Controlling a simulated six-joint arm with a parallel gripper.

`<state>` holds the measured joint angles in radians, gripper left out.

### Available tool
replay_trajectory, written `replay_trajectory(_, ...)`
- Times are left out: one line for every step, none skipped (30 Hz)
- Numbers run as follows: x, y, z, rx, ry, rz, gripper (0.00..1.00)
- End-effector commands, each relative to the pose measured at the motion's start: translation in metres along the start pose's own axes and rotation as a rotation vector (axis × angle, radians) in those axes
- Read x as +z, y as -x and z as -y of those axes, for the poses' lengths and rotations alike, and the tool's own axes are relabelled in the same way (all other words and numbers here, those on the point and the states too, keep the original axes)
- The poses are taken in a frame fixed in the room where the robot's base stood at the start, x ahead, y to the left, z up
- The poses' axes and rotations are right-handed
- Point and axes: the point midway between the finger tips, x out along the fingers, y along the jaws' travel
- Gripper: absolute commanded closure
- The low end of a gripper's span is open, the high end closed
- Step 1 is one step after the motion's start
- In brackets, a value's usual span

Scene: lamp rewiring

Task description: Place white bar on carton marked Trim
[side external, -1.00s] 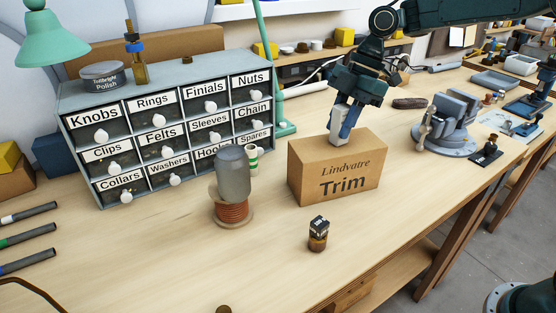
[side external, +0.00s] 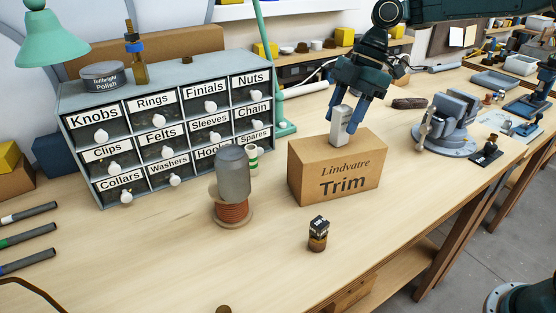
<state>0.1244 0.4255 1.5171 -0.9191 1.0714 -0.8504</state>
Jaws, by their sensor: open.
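The white bar (side external: 340,125) is a short pale block. It stands upright on top of the brown carton marked Trim (side external: 338,176), toward the back of its top face. My gripper (side external: 354,112) is open, with its fingers apart around and just above the bar's upper part. Whether a finger still touches the bar cannot be told from this angle.
A drawer cabinet (side external: 160,130) with labelled drawers stands to the left. A copper wire spool (side external: 233,213) with a grey cylinder (side external: 233,174) on it and a small brown bottle (side external: 318,236) are in front. A grey vise (side external: 448,122) stands to the right.

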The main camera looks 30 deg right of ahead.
Motion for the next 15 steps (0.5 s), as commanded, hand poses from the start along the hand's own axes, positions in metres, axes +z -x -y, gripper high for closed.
replay_trajectory(0.001, 0.006, -0.001, 0.003, -0.001, 0.002, 0.53)
replay_trajectory(0.001, 0.009, 0.0, 0.003, 0.0, 0.002, 0.53)
replay_trajectory(0.001, 0.013, -0.001, 0.003, -0.001, 0.002, 0.53)
replay_trajectory(0.001, 0.015, -0.001, 0.003, 0.0, 0.001, 0.53)
replay_trajectory(0.0, 0.017, -0.001, 0.002, -0.001, 0.0, 0.53)
replay_trajectory(0.0, 0.021, -0.001, 0.002, -0.001, 0.001, 0.53)
replay_trajectory(0.0, 0.024, -0.001, 0.002, 0.0, 0.0, 0.53)
replay_trajectory(0.001, 0.026, -0.001, 0.002, -0.001, 0.0, 0.53)
replay_trajectory(0.001, 0.03, -0.001, 0.003, -0.001, 0.001, 0.53)
replay_trajectory(0.001, 0.032, -0.001, 0.003, -0.001, 0.001, 0.53)
replay_trajectory(0.001, 0.035, 0.0, 0.002, -0.001, 0.003, 0.53)
replay_trajectory(0.001, 0.037, -0.001, 0.001, -0.001, 0.002, 0.53)
replay_trajectory(0.001, 0.039, -0.001, 0.001, 0.0, 0.001, 0.53)
replay_trajectory(0.0, 0.041, -0.001, 0.001, -0.001, 0.0, 0.53)
replay_trajectory(0.0, 0.043, -0.001, 0.001, 0.0, -0.001, 0.53)
